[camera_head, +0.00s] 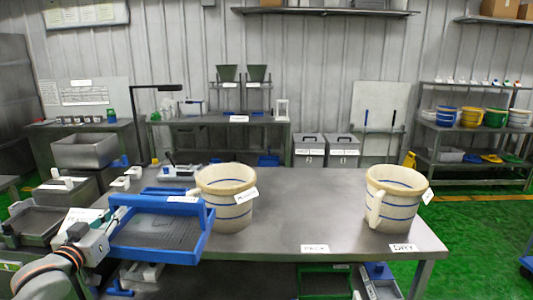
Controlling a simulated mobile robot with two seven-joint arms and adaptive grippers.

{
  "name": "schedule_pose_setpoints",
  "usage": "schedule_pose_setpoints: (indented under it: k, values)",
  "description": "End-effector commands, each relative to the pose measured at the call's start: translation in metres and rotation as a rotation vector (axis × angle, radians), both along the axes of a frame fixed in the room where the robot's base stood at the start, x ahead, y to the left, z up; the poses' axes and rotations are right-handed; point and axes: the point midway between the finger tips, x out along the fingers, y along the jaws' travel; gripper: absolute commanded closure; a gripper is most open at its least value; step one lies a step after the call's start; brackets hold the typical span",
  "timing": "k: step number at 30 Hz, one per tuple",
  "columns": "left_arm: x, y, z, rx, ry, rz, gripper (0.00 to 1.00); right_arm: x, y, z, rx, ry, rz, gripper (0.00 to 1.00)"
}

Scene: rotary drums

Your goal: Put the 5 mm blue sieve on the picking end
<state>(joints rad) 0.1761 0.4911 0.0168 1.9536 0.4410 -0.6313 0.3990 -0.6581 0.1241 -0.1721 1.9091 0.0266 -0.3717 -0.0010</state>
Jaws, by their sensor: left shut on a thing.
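The blue sieve (196,243), a square frame with a raised blue handle bar and a dark mesh floor, is at the left front of the grey table. My left gripper (104,226) is at the sieve's left side and shut on its frame. The sieve covers the table's left front corner; I cannot tell whether it touches the surface below. No size mark is readable on it. A small label sits on its back bar. I cannot make out a sign for the picking end. My right gripper is not in view.
A cream tub with blue bands (228,190) stands right behind the sieve. A similar tub (394,197) stands at the table's right end by a label reading DRY (403,247). The grey table (310,205) is clear between the tubs. Trays and bins sit below it.

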Motion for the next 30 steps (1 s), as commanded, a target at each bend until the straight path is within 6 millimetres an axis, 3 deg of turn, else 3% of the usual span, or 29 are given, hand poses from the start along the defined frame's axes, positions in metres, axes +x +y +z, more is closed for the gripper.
schedule_pose_setpoints:
  k: [5, 9, 13, 21, 25, 30]
  values:
    - [-0.031, -0.045, -0.041, -0.006, 0.006, -0.028, 1.00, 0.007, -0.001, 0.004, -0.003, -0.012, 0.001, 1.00]
    - [-0.069, -0.086, -0.073, -0.010, 0.009, -0.042, 1.00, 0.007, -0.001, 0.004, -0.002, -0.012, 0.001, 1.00]
    - [-0.109, -0.118, -0.093, -0.016, 0.005, -0.041, 1.00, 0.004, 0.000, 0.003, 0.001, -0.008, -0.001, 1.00]
    - [-0.181, -0.155, -0.103, -0.023, -0.008, 0.003, 1.00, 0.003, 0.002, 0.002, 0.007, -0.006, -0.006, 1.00]
    - [-0.201, -0.161, -0.101, -0.021, -0.011, 0.026, 1.00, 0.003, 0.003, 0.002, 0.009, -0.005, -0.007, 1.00]
    - [-0.213, -0.163, -0.099, -0.016, -0.014, 0.043, 1.00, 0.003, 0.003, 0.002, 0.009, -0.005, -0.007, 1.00]
